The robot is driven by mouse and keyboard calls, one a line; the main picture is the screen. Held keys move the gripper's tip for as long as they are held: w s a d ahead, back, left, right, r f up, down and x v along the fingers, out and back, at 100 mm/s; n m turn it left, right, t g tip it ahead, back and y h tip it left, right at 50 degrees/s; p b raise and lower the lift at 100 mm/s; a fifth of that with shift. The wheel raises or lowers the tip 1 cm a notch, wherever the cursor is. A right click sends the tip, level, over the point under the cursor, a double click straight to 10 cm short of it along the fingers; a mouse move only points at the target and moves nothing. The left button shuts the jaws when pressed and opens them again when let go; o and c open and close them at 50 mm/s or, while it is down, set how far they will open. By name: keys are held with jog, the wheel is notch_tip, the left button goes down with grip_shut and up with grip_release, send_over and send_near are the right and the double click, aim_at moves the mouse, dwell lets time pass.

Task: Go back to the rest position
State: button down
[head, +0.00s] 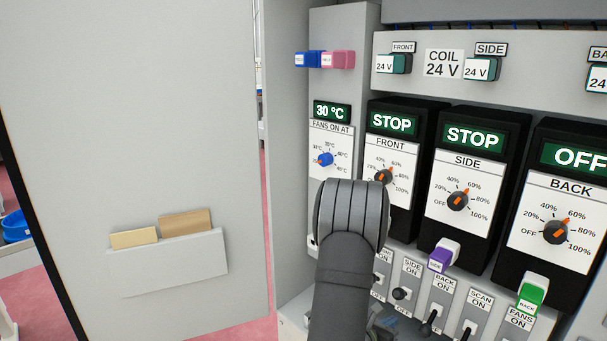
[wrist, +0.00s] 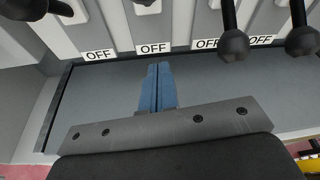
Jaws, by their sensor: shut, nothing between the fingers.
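My gripper shows in the wrist view (wrist: 158,75), its two blue fingers pressed together with nothing between them. The fingertips are just below an OFF label (wrist: 154,48) at the bottom of the row of toggle switches, in front of a grey panel strip. I cannot tell whether they touch it. In the head view my dark grey arm reaches up from the bottom centre and hides the lower left of the panel. The fingers are mostly hidden there.
Black toggle levers (wrist: 233,44) stick out near the fingers. Black boxes with dials, SIDE (head: 458,201) and BACK (head: 555,232), stand above the switches. Purple (head: 441,259) and green (head: 531,294) tags stick out. An open cabinet door (head: 150,130) with a pocket (head: 168,270) stands left.

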jog(key=shift+w+d+f+t+h, duration=0.3)
jog(key=shift+f+t+h, duration=0.35)
jog(key=shift+h, duration=0.1)
jog(key=shift+w+d+f+t+h, duration=0.3)
jog(key=shift+f+t+h, duration=0.2)
jog(key=shift+t+h, duration=0.2)
jog(key=c, duration=2.1)
grip_release()
